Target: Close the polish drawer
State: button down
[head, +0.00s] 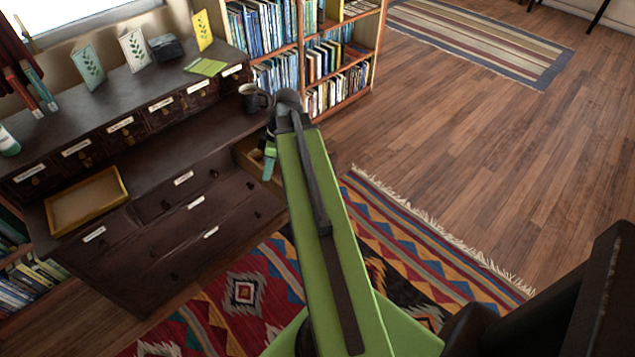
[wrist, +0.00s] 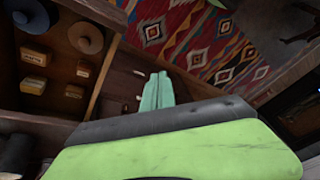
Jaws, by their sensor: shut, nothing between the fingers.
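A drawer (head: 245,154) at the right end of the dark wooden cabinet stands open, with its pale inside showing in the head view. My arm and gripper hide part of it. My gripper (head: 269,163) is shut and empty, pointing down at the drawer's right side. In the wrist view, my green fingertips (wrist: 157,91) are together, outside the open drawer's wooden edge (wrist: 104,78). Inside lie round tins (wrist: 85,38) and small labelled boxes (wrist: 34,56). I cannot read the drawer's label, nor tell whether the fingers touch it.
The cabinet (head: 160,215) has several other labelled drawers, which look shut. A yellow-rimmed tray (head: 88,201) lies on its left side. A dark mug (head: 250,98) stands on the ledge just behind the open drawer. A bookcase (head: 310,60) stands behind; a patterned rug (head: 247,291) covers the floor in front.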

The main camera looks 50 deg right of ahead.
jog(key=s+d+f+n+t+b, duration=0.15)
jog(key=s+d+n, duration=0.25)
jog(key=s+d, duration=0.45)
jog(key=s+d+f+n+t+b, duration=0.1)
jog(key=s+d+n+t+b, duration=0.4)
jog(key=d, duration=0.7)
jog(key=shift+m+g+y, duration=0.4)
jog(key=shift+m+g, duration=0.2)
jog(key=shift+g, duration=0.35)
jog(key=b+x, duration=0.2)
jog(key=x, duration=0.1)
jog(key=w+b+x, duration=0.1)
jog(key=b+x, duration=0.1)
jog(key=x, duration=0.2)
jog(key=b+x, duration=0.2)
jog(key=x, duration=0.1)
jog(key=shift+w, duration=0.95)
